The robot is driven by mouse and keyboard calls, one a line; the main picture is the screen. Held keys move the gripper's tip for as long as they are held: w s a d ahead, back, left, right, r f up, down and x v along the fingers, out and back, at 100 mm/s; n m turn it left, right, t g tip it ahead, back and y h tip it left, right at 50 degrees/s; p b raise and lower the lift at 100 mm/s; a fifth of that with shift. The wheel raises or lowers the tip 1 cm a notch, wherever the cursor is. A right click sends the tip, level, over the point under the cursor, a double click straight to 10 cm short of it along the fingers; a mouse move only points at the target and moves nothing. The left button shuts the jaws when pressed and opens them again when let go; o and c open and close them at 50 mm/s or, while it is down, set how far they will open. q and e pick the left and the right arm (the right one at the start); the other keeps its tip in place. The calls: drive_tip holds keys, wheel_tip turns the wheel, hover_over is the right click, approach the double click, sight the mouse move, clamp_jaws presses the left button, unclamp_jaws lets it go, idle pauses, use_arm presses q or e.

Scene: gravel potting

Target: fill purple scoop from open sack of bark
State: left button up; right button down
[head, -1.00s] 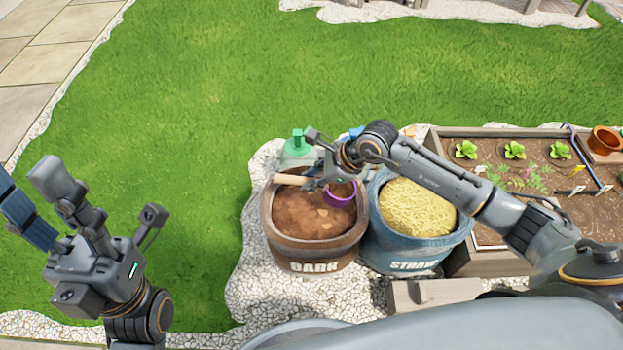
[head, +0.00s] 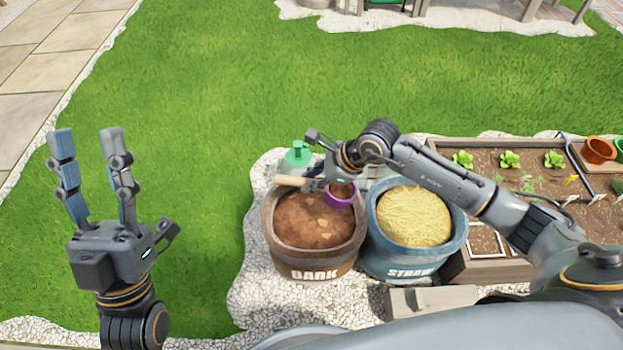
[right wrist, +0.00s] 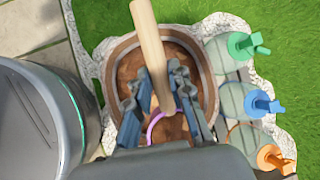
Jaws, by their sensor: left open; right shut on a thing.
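The open bark sack (head: 314,266), brown with a rolled rim, stands in the middle of the head view, full of brown bark (head: 300,222). My right gripper (head: 322,182) is shut on the purple scoop (head: 341,201) above the sack's back right part. The scoop's pale wooden handle (head: 291,180) points left. Brown material shows inside its cup; I cannot tell how full it is. In the right wrist view the handle (right wrist: 150,40) crosses over the sack, and only part of the purple rim (right wrist: 154,126) shows. My left gripper (head: 87,142) is open and empty over the grass, fingers up.
A blue straw sack (head: 414,262) stands against the bark sack's right side. A green-topped bottle (head: 297,153) stands behind; blue (right wrist: 262,104) and orange (right wrist: 272,158) ones show in the wrist view. A planted bed (head: 490,195) lies at right. Grass at left is clear.

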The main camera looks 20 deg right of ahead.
drive_tip(key=shift+r+p, duration=0.4)
drive_tip(key=shift+r, duration=0.25)
use_arm(q)
drive_tip(key=shift+w+d+f+g+y, duration=0.15)
drive_tip(key=shift+w+f+g+y, duration=0.2)
drive_tip(key=shift+w+f+g, duration=0.55)
drive_tip(key=shift+w+d+f+g+y, duration=0.15)
drive_tip(key=shift+w+f+g+y, duration=0.35)
drive_tip(key=shift+w+f, duration=0.55)
use_arm(e)
drive_tip(key=shift+r, duration=0.25)
use_arm(q)
drive_tip(key=shift+w+r, duration=0.15)
drive_tip(key=shift+w, duration=0.05)
